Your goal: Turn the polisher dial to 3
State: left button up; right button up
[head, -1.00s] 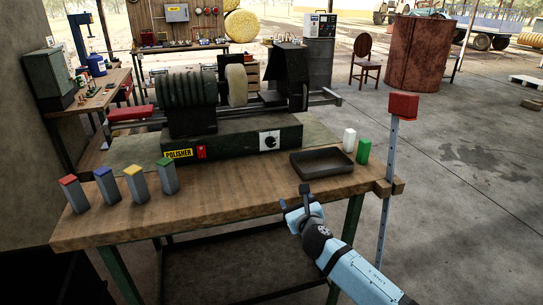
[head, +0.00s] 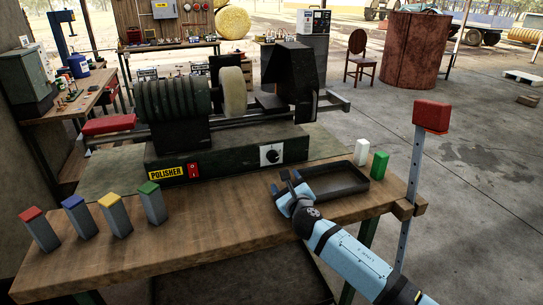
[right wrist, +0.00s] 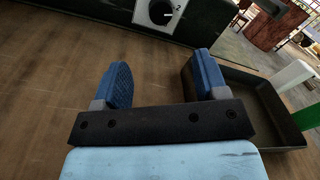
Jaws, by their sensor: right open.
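The polisher (head: 220,155) is a dark machine with a yellow POLISHER label, standing at the back of the wooden bench (head: 190,229). Its dial (head: 271,155) is a black knob on a white plate at the right of its front face. The dial also shows at the top of the right wrist view (right wrist: 160,11), partly cut off, with a figure 2 beside it; I cannot tell its exact setting. My right gripper (head: 284,181) is open and empty, in front of and below the dial, apart from it. In the right wrist view its blue fingers (right wrist: 160,80) are spread wide. My left gripper is not in view.
A dark tray (head: 335,182) lies just right of my right gripper. White (head: 361,151) and green (head: 379,166) blocks stand behind it. A red switch (head: 193,170) is left of the dial. Several colour-topped posts (head: 115,217) stand at the bench's left. A red-topped post (head: 430,118) rises at the right edge.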

aim_at(273, 158)
jog(key=shift+w+a+r, duration=0.1)
jog(key=shift+w, duration=0.25)
jog(key=b+x, duration=0.4)
jog(key=x, duration=0.7)
jog(key=shift+w+a+b, duration=0.1)
jog(key=shift+w+b, duration=0.2)
jog(key=shift+w, duration=0.05)
jog(key=shift+w+a, duration=0.1)
jog(key=shift+w, duration=0.25)
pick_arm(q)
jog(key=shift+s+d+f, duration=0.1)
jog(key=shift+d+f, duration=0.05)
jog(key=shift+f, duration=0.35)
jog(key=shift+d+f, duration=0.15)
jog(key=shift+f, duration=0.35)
pick_arm(e)
jog(key=c, duration=0.9)
